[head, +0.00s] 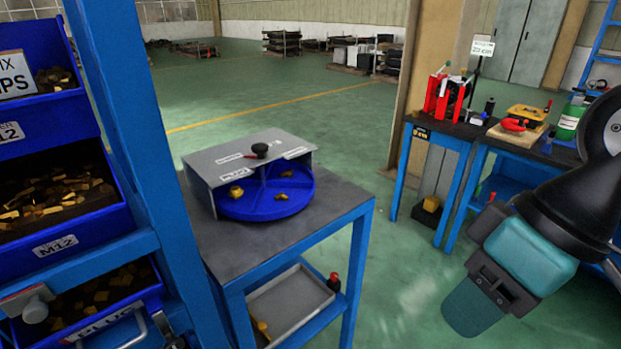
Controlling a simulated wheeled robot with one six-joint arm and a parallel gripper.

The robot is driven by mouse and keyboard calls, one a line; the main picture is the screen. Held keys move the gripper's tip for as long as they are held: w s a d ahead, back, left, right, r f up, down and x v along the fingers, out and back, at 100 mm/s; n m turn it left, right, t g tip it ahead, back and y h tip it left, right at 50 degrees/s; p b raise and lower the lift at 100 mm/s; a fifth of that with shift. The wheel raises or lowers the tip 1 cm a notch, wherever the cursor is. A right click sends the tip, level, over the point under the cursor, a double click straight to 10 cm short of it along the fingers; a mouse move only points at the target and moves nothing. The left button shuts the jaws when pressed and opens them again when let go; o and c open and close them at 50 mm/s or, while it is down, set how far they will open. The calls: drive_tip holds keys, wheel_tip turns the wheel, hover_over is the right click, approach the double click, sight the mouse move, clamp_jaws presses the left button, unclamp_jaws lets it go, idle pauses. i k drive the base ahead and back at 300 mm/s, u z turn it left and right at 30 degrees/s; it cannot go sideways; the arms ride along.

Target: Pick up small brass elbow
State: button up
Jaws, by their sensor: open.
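Small brass pieces lie on a round blue divided tray (262,208), in separate compartments. One brass piece (236,191) is at the left, one (281,196) near the front right edge, and one (286,173) farther back. They are too small to tell surely which is the small elbow; the front right one looks bent. My gripper (490,292) hangs at the right of the head view, over the floor, well away from the tray. It is open, and I see nothing held in it.
The tray sits on a blue-framed table (238,243), partly under a grey labelled cover (252,160) with a black knob. Blue parts bins (50,215) and a blue post stand close at left. A cluttered workbench (455,130) stands at right. Open green floor lies between.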

sight(281, 195)
drive_tip(key=u, duration=0.3)
drive_tip(key=i, duration=0.95)
drive_tip(key=u, duration=0.5)
